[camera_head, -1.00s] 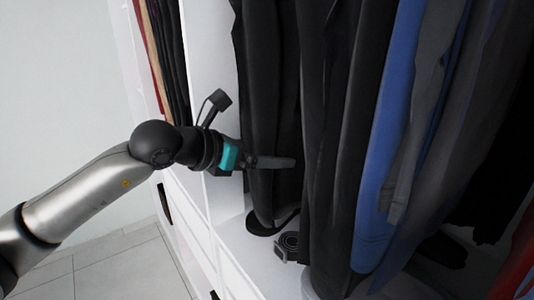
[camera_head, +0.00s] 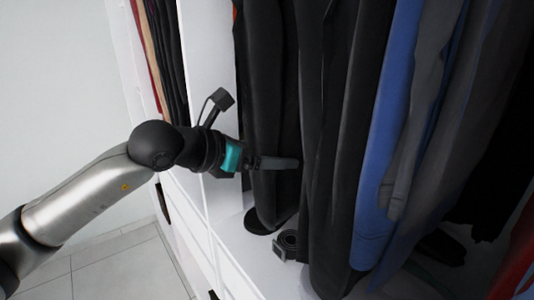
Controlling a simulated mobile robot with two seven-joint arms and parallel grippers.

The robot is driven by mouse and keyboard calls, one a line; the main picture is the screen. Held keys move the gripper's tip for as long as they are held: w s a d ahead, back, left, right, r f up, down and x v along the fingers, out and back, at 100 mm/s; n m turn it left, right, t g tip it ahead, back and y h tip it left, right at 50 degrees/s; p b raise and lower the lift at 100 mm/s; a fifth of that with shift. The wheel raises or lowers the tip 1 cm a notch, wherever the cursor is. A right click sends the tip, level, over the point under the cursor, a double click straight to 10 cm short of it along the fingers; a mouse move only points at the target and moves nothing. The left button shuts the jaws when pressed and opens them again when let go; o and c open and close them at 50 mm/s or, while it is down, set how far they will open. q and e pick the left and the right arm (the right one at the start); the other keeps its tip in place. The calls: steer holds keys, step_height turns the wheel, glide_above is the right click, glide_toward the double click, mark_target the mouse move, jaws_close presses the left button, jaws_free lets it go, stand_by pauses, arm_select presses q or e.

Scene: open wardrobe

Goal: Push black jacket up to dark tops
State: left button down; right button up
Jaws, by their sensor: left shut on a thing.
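Long black garments hang in the open wardrobe. One black jacket (camera_head: 268,95) hangs at the left end of the rail section, and more dark tops (camera_head: 338,150) hang close on its right. My left gripper (camera_head: 290,163) reaches in from the left at mid-height, its dark fingers across the front of the black jacket and pointing right. The fingers look closed, with the tip at the edge of the dark tops. The cloth between the fingers is hard to make out. My right gripper is out of view.
A blue garment (camera_head: 385,150) and grey ones (camera_head: 425,110) hang farther right. A coiled dark belt (camera_head: 288,245) lies on the white wardrobe floor below. A white divider panel (camera_head: 208,80) stands left of the black jacket, with other clothes beyond it.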

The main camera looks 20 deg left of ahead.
arm_select(q)
steer(key=shift+s+d, duration=0.3)
steer(key=shift+d, duration=0.1)
jaws_free()
steer(key=shift+s, duration=0.1)
steer(key=b+v, duration=1)
steer(key=v, duration=0.5)
steer(key=shift+b, duration=0.35)
